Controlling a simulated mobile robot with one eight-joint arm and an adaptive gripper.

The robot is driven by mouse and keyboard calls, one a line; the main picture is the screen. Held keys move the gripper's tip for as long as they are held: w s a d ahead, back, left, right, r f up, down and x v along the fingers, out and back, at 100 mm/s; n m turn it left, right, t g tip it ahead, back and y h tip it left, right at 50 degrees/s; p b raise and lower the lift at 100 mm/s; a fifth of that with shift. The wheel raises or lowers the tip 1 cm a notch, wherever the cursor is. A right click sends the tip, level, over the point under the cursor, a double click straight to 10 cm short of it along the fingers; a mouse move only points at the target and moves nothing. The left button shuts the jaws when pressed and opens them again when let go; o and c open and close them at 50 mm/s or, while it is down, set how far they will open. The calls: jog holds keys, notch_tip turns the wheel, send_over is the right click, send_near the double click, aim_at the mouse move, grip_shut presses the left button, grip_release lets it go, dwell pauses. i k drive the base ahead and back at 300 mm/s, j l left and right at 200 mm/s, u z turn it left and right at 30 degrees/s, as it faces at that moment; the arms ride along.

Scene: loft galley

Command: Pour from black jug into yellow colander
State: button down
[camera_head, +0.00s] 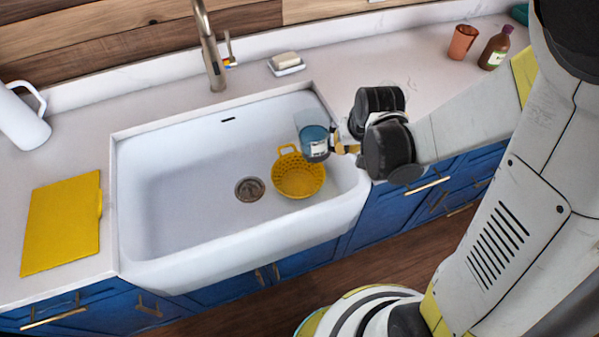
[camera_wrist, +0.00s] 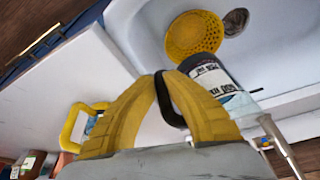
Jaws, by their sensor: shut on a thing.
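The jug (camera_head: 316,151) has a dark body with a white-lettered label, and its upper part looks clear with blue inside. In the wrist view the jug (camera_wrist: 212,75) shows a black handle between my yellow fingers. My gripper (camera_head: 343,148) is shut on this handle and holds the jug in the air over the right part of the sink. The yellow colander (camera_head: 300,180) sits in the sink basin, just below and left of the jug in the head view. It also shows in the wrist view (camera_wrist: 193,36), beyond the jug. The jug looks close to upright; no stream shows.
The white sink (camera_head: 170,185) has a drain (camera_head: 250,189) left of the colander. A tap (camera_head: 211,55) and a soap dish (camera_head: 287,68) stand behind. A yellow board (camera_head: 62,222) and white pitcher (camera_head: 22,120) are left. An orange cup (camera_head: 462,42) and brown bottle (camera_head: 495,48) stand back right.

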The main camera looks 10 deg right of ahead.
aim_at(295, 177)
jog(key=k+l+u, duration=0.1)
jog(key=l, duration=0.25)
jog(key=k+l+u, duration=0.1)
jog(key=l, duration=0.25)
jog(key=k+l+u, duration=0.1)
jog(key=l, duration=0.25)
jog(key=k+l+u, duration=0.1)
jog(key=l, duration=0.25)
jog(key=k+l+u, duration=0.1)
jog(key=l, duration=0.2)
jog(key=k+l, duration=0.2)
jog(key=l, duration=0.15)
jog(key=k+l+u, duration=0.15)
jog(key=l, duration=0.15)
